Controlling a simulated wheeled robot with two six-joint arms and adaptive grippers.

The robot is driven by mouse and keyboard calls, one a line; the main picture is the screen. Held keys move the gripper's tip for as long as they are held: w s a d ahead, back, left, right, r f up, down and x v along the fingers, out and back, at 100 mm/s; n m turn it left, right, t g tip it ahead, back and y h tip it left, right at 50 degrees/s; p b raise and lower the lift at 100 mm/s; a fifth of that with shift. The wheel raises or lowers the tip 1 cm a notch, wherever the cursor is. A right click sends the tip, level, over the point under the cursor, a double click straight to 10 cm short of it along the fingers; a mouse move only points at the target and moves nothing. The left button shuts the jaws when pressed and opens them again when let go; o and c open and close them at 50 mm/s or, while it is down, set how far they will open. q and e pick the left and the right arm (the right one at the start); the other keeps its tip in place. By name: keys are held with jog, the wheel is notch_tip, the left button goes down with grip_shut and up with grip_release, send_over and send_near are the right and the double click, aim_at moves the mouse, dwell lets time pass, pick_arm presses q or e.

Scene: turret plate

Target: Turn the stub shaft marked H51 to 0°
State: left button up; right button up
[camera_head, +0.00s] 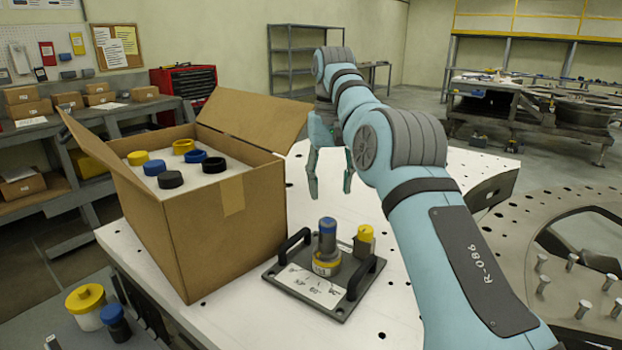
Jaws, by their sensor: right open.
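A dark turret plate (297,281) with two black handles lies on the white table. A stub shaft (327,245) stands upright near its middle, grey with a blue top and a yellow ring low down. A small white label sits at its foot; its marking is too small to read. A paper sheet with angle-like marks lies on the plate in front of the shaft. A smaller yellow-topped post (364,239) stands to the right. My right gripper (331,190) is open and empty, fingers downward, beyond the plate and apart from the shaft. My left gripper is not in view.
An open cardboard box (231,222) with several blue, yellow and black caps stands left of the plate. A yellow-lidded jar (86,305) and a blue-capped one (115,322) stand at the lower left. A round metal part with pegs (583,308) is at the right.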

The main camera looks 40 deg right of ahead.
aim_at(328, 220)
jog(key=shift+s+f+b, duration=0.15)
jog(key=shift+f+b, duration=0.3)
jog(key=shift+f, duration=0.05)
jog(key=shift+s+f+b, duration=0.15)
jog(key=shift+f+b, duration=0.25)
jog(key=shift+f, duration=0.1)
jog(key=f+b, duration=0.6)
jog(key=shift+w+a+f, duration=0.1)
jog(key=shift+w+a, duration=0.05)
jog(key=shift+w, duration=0.25)
jog(key=shift+s+f+b, duration=0.1)
jog(key=shift+f+b, duration=0.25)
jog(key=shift+b, duration=0.05)
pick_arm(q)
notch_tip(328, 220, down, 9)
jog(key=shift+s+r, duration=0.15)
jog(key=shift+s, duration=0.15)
pick_arm(e)
jog(key=shift+c, duration=0.2)
jog(key=shift+r, duration=0.1)
jog(key=c, duration=0.8)
jog(key=shift+c, duration=0.2)
